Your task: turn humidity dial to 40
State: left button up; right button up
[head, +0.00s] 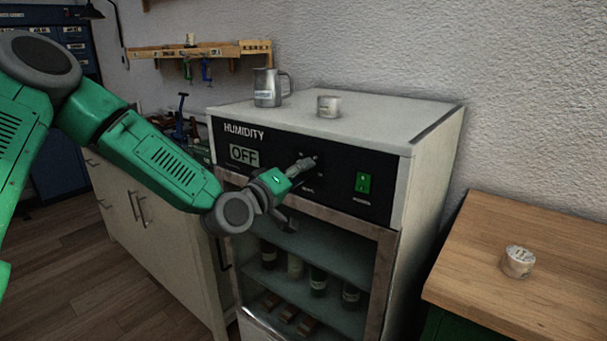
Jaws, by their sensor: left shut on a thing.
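The humidity cabinet (432,175) is a white box with a black front panel marked HUMIDITY. Its display (244,155) reads OFF. The humidity dial (312,164) is on the panel, right of the display, and is mostly hidden behind my gripper, so its pointer cannot be read. My left gripper (301,165) reaches in from the left and is shut on the dial. A green rocker switch (363,183) sits on the panel to the right of the dial. My right gripper is not in view.
A metal jug (268,88) and a small round tin (328,106) stand on the cabinet top. Bottles show behind the glass door (335,258) below the panel.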

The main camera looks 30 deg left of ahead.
pick_arm(q)
jog(key=o, duration=1)
jog(key=shift+w+a+r, duration=0.1)
jog(key=shift+a+r, duration=0.05)
jog(key=shift+r, duration=0.1)
jog(key=shift+o, duration=0.7)
jog(key=shift+a+f, duration=0.2)
jog(key=s+a, duration=0.1)
jog(key=s, duration=1.1)
jog(key=shift+f, duration=0.4)
jog(key=shift+f, duration=0.1)
